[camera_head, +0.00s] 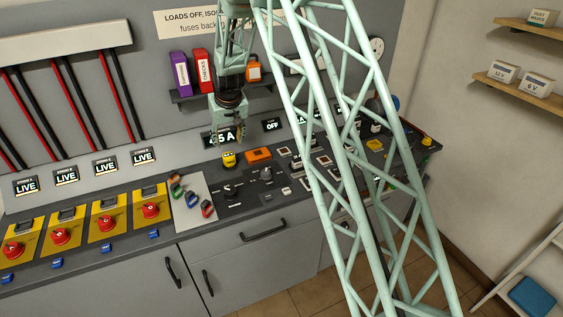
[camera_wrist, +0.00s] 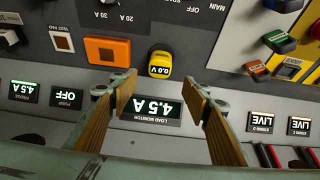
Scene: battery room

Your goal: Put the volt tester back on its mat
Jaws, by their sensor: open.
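The volt tester is a small yellow unit with a dark display reading 0.0 V (camera_wrist: 160,64). It rests on the dark bench top, and also shows in the head view (camera_head: 229,160). Beside it is a flat orange rectangle with a darker centre (camera_wrist: 107,51), which looks like the mat; it also shows in the head view (camera_head: 258,155). The two are apart. My gripper (camera_wrist: 160,84) is open and empty, its fingers spread and its tips short of the tester. In the head view my gripper (camera_head: 227,140) hangs above the tester, near the back panel.
The load monitor (camera_wrist: 150,108), reading 4.5 A, is on the panel behind. Red switches on yellow plates (camera_head: 151,210) line the bench's left side. Coloured handles (camera_head: 192,197) stand on a pale plate nearby. Knobs and small parts crowd the bench to the right.

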